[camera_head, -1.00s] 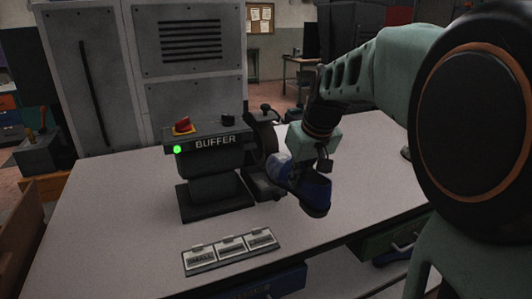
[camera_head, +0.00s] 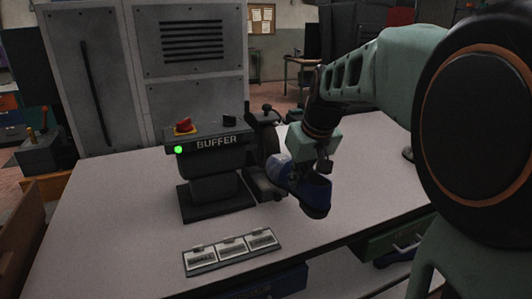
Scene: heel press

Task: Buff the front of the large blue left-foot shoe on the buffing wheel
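A blue shoe (camera_head: 314,194) hangs from my gripper (camera_head: 318,166) above the table, tilted, with its dark sole edge towards the camera. Its paler end (camera_head: 280,170) is at the buffing wheel (camera_head: 265,140); I cannot tell whether they touch. My gripper is over the shoe and appears shut on it, though the fingertips are mostly hidden. The buffer (camera_head: 212,165) stands on the table with a lit green lamp (camera_head: 178,150) and a red knob (camera_head: 184,126) on top. The wheel is on its right side, partly hidden by the shoe.
The table (camera_head: 120,220) is mostly bare. A rack of three labelled plates (camera_head: 231,250) lies near its front edge. A grey cabinet (camera_head: 190,60) stands behind the buffer. A green drawer (camera_head: 395,238) is under the table at right.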

